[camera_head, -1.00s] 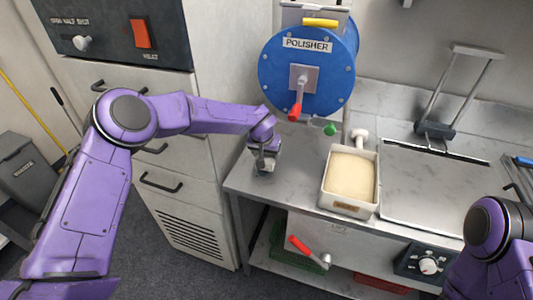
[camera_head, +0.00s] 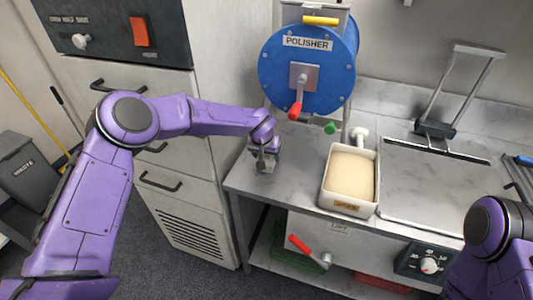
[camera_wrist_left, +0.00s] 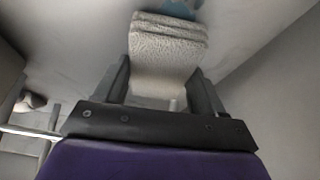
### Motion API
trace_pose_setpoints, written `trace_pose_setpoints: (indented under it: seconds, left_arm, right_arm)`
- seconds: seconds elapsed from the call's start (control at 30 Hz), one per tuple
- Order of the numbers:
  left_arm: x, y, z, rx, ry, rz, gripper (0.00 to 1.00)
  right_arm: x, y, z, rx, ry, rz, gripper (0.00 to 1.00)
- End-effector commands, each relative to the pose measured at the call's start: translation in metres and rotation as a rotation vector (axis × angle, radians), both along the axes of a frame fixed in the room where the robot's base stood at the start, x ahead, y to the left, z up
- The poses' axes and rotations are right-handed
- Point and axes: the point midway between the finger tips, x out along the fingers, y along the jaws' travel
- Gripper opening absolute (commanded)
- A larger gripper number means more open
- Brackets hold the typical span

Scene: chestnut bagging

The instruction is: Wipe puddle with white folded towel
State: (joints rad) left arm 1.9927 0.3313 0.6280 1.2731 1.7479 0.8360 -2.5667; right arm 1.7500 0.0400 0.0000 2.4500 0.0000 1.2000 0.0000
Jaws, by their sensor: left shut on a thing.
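My left gripper (camera_head: 264,163) is over the left end of the metal counter, below and to the left of the blue polisher drum. In the left wrist view, the gripper (camera_wrist_left: 163,88) is shut on a white folded towel (camera_wrist_left: 168,48), whose fluffy folded end sticks out past the fingers. In the head view the towel is mostly hidden by the gripper. A small blue patch (camera_wrist_left: 182,8) shows beyond the towel in the left wrist view; I cannot tell whether it is the puddle. No puddle is clear in the head view. My right gripper is out of view.
The blue polisher (camera_head: 308,70), with a red-handled crank (camera_head: 296,105), stands at the back. The counter between gripper and bin is clear.

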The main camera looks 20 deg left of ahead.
Motion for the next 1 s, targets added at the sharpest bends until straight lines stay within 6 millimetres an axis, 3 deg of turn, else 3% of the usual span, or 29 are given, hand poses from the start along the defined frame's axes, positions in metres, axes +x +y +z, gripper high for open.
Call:
trace_pose_setpoints:
  seconds: [0.47,0.8,1.0]
  left_arm:
    - [-0.001,0.0,-0.007,0.0,0.0,-0.001,0.34]
    - [-0.032,0.002,-0.003,0.002,0.001,-0.001,0.34]
    - [-0.04,0.001,-0.005,0.0,0.0,-0.001,0.34]
  right_arm:
    - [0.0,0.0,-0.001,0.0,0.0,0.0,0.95]
    - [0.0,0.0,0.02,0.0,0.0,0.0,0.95]
    - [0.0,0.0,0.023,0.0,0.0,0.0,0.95]
